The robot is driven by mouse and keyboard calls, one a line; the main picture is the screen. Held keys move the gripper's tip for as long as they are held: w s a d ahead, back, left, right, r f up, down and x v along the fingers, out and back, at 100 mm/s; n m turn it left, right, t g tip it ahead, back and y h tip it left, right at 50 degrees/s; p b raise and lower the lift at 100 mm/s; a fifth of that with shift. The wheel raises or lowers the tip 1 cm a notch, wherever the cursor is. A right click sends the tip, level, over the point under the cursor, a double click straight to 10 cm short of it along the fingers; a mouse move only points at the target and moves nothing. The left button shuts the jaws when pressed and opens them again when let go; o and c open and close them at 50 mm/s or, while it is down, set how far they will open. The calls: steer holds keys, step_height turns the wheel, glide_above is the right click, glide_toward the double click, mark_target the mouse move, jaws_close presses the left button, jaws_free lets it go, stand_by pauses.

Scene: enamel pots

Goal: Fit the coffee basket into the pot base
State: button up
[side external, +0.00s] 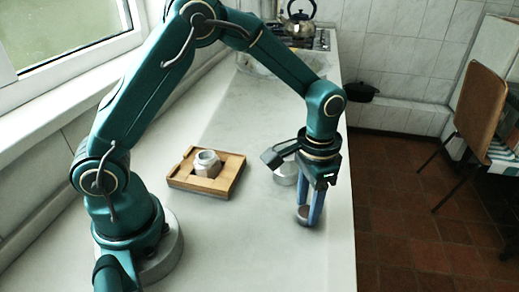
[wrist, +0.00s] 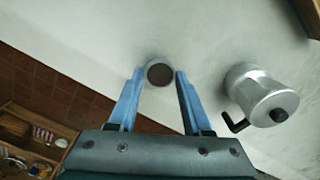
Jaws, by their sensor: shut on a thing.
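The coffee basket (wrist: 160,73), a small round metal cup with a dark brown fill, is between the fingertips of my gripper (wrist: 159,76) in the wrist view. In the side external view it shows low between the blue fingers of my gripper (side external: 309,208), near the counter surface. I cannot tell whether it touches the counter. The pot base (side external: 207,161), a small silvery faceted vessel with an open top, sits in the wooden holder (side external: 182,182), left of my gripper. It is not in the wrist view.
The silver pot top (wrist: 260,96) with black handle and knob stands close beside my gripper; my wrist partly hides it in the side external view (side external: 284,174). The counter (side external: 240,240) is clear between gripper and holder. Its right edge drops to the tiled floor (side external: 405,215).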

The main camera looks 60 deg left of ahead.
mark_target(301, 213)
steer(key=shift+r, duration=0.15)
steer(key=shift+r, duration=2.15)
steer(key=shift+s+a+m, duration=0.15)
steer(key=shift+s+m, duration=0.15)
steer(key=shift+s, duration=0.25)
steer(key=s+a+r+n, duration=0.3)
steer(key=s+a+n, duration=0.15)
steer(key=a, duration=0.65)
steer(key=s+a+r+n, duration=0.3)
steer(key=s+a+n, duration=0.15)
steer(key=a, duration=0.75)
steer(key=shift+s+d+f+m, duration=0.15)
steer(key=shift+s+f+m, duration=0.05)
steer(key=shift+f, duration=0.75)
steer(key=shift+s+d+f+m, duration=0.1)
steer(key=shift+s+f+m, duration=0.1)
steer(key=shift+f, duration=0.75)
steer(key=shift+f, duration=1.3)
